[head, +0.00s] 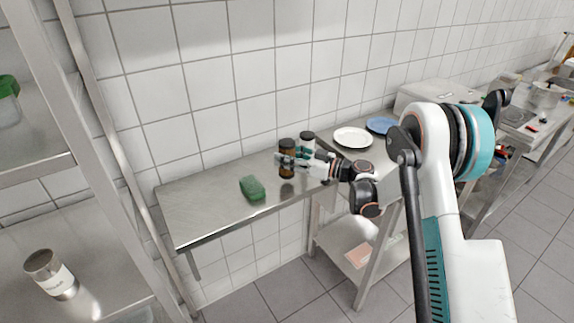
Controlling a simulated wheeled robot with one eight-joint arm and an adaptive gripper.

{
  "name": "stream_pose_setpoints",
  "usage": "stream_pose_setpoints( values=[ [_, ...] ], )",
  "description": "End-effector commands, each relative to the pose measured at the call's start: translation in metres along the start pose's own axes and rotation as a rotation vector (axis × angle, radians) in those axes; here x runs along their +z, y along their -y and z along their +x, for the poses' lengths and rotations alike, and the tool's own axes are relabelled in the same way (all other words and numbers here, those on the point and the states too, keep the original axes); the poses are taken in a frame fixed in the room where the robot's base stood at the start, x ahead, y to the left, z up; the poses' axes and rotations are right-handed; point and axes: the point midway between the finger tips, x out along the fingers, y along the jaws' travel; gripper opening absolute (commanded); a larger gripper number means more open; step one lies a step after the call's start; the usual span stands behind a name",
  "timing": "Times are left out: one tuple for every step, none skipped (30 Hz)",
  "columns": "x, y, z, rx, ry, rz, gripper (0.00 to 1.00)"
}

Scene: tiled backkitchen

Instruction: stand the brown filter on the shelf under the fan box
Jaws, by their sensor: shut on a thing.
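A brown cylinder (288,170) with a dark top, which looks like a brown bottle or jar, stands upright at the steel wall counter. It is the only brown thing that fits the brown filter. My gripper (287,159) reaches it from the right and is shut around its middle. The fingers hide part of it. I cannot tell whether its base touches the counter. I cannot clearly make out a fan box or which shelf lies under one.
A dark-lidded white jar (308,141) stands close behind the brown cylinder. A white plate (353,137) and blue plate (381,125) lie right. A labelled can (50,274) is on the left rack.

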Motion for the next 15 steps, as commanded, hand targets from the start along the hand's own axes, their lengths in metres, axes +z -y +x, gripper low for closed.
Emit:
stream_pose_setpoints(
  values=[
    [0.01, 0.0, 0.0, 0.0, 0.0, 0.0, 0.17],
    [0.015, 0.0, 0.0, 0.0, 0.0, 0.0, 0.17],
    [0.021, 0.0, 0.0, 0.0, 0.0, 0.0, 0.17],
    [0.025, 0.0, 0.0, 0.0, 0.0, 0.0, 0.17],
    [0.028, 0.0, 0.0, 0.0, 0.0, 0.0, 0.17],
    [0.03, 0.0, 0.0, 0.0, 0.0, 0.0, 0.17],
    [0.03, 0.0, 0.0, 0.0, 0.0, 0.0, 0.17],
    [0.03, 0.0, 0.0, 0.0, 0.0, 0.0, 0.17],
    [0.029, 0.0, 0.0, 0.0, 0.0, 0.0, 0.17],
    [0.029, 0.0, 0.0, 0.0, 0.0, 0.0, 0.17],
    [0.029, 0.0, 0.0, 0.0, 0.0, 0.0, 0.17],
    [0.029, 0.0, 0.0, 0.0, 0.0, 0.0, 0.17],
    [0.029, 0.0, 0.0, 0.0, 0.0, 0.0, 0.17],
    [0.03, 0.0, 0.0, 0.0, 0.0, 0.0, 0.17],
    [0.031, 0.0, 0.0, 0.0, 0.0, 0.0, 0.17]
  ],
)
